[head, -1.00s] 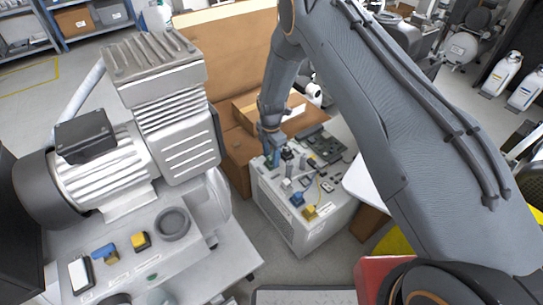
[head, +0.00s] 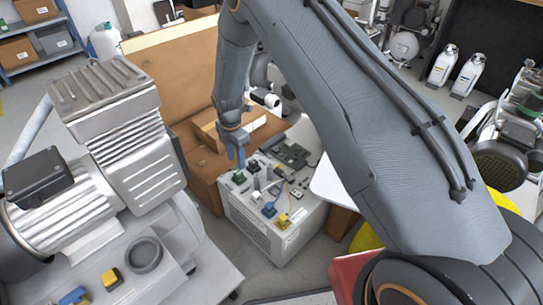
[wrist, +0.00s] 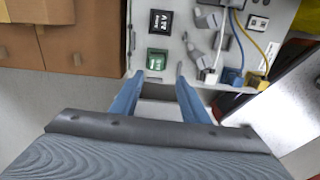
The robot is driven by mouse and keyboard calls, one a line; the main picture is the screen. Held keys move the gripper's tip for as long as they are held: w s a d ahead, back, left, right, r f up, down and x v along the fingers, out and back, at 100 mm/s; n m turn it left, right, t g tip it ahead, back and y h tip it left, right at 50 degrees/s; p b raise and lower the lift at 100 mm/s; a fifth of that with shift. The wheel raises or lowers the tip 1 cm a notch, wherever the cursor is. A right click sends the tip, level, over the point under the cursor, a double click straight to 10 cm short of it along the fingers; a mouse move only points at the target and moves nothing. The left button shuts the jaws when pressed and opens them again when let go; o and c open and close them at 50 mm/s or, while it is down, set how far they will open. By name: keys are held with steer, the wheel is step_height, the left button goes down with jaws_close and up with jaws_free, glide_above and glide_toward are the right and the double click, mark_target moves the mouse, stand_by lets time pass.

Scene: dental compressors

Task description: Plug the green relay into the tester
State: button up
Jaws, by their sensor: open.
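The green relay (wrist: 157,60) is a small green block on the light grey top of a box-shaped unit, which I take to be the tester (head: 262,228). It sits near the unit's left edge in the head view (head: 238,177). Whether it is seated in a socket there I cannot tell. My gripper (wrist: 159,76) is open with nothing between its blue fingers. In the wrist view the relay shows just beyond the fingertips, apart from them. In the head view my gripper (head: 238,158) hangs just above the relay.
A black relay-like block (wrist: 160,22) sits beside the green one. Grey posts, a blue plug (wrist: 231,76) and a yellow plug (wrist: 254,80) with cables crowd the right side. Cardboard boxes (head: 197,165) stand left of the unit, and a large compressor (head: 110,150) stands nearer.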

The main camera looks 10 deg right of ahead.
steer(key=s+d+r+m, duration=0.3)
steer(key=s+r+m, duration=0.3)
steer(key=r, duration=0.6)
steer(key=s+d+r+m, duration=0.3)
steer(key=s+r+m, duration=0.25)
steer(key=r, duration=0.65)
steer(key=s+d+r+m, duration=0.2)
steer(key=s+r+m, duration=0.1)
steer(key=s, duration=0.4)
steer(key=s+d+r+m, duration=0.2)
steer(key=s+r+m, duration=0.1)
steer(key=s, duration=0.5)
steer(key=s+d+r+m, duration=0.2)
steer(key=s+r+m, duration=0.1)
steer(key=s+m, duration=0.2)
steer(key=shift+s+d+r+y, duration=0.2)
steer(key=shift+s+d+y, duration=0.1)
steer(key=shift+s, duration=0.95)
steer(key=d+r+m+p, duration=0.2)
steer(key=d+r+p, duration=0.5)
steer(key=p, duration=0.8)
steer(key=shift+d+r, duration=0.35)
steer(key=shift+d, duration=0.2)
